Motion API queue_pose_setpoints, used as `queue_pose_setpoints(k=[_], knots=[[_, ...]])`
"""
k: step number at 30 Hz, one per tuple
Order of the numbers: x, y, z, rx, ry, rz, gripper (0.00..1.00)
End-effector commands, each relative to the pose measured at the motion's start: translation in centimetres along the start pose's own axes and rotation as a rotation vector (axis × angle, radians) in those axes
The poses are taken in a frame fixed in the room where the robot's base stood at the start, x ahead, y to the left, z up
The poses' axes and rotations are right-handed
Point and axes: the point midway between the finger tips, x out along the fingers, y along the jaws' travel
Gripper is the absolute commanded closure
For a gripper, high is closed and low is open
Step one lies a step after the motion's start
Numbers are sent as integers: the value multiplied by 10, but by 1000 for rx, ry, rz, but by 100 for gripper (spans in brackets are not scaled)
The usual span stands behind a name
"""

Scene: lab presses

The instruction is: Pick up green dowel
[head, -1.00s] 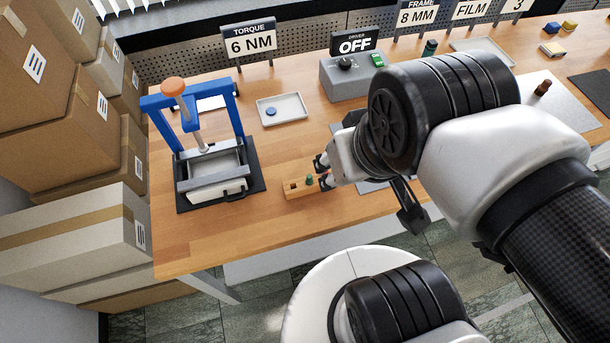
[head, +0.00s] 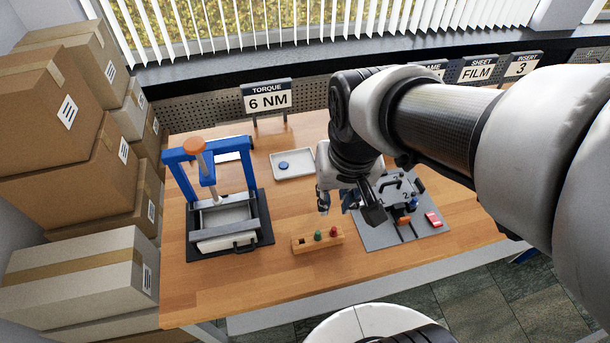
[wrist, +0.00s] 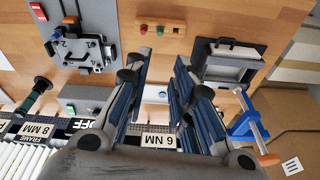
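The green dowel (head: 318,236) stands in the middle of a small wooden block (head: 306,246), between a dark empty-looking hole on the left and a red dowel (head: 333,231) on the right. My gripper (head: 336,204) is above and behind the block, apart from it. In the wrist view my gripper (wrist: 160,66) is open, with nothing between its fingers. There the green dowel (wrist: 143,28) and the red dowel (wrist: 176,30) show in the block (wrist: 160,29), beyond the fingertips.
A blue-framed press (head: 208,195) stands left of the block. A grey plate (head: 381,238) with a fixture and a red piece (head: 432,219) lies to the right. A tray (head: 303,168) with a blue disc is behind. Bare wood lies in front of the block.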

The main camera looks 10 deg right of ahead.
Motion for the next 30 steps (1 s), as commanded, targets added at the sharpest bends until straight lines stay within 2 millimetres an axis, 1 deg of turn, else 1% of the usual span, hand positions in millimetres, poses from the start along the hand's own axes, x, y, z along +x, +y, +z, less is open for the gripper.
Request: queue_pose_setpoints(k=[1, 3, 6, 9, 12, 17, 20, 30], knots=[[9, -1, -11, 22, -41, 6, 77], [26, -3, -24, 53, -81, 14, 77], [51, -4, -37, 96, -133, 25, 77], [74, -5, -45, 129, -173, 35, 77], [91, -6, -49, 153, -199, 43, 77], [106, -5, -50, 167, -216, 49, 77], [120, -5, -47, 168, -218, 49, 77], [193, -3, -30, 167, -218, 49, 77]])
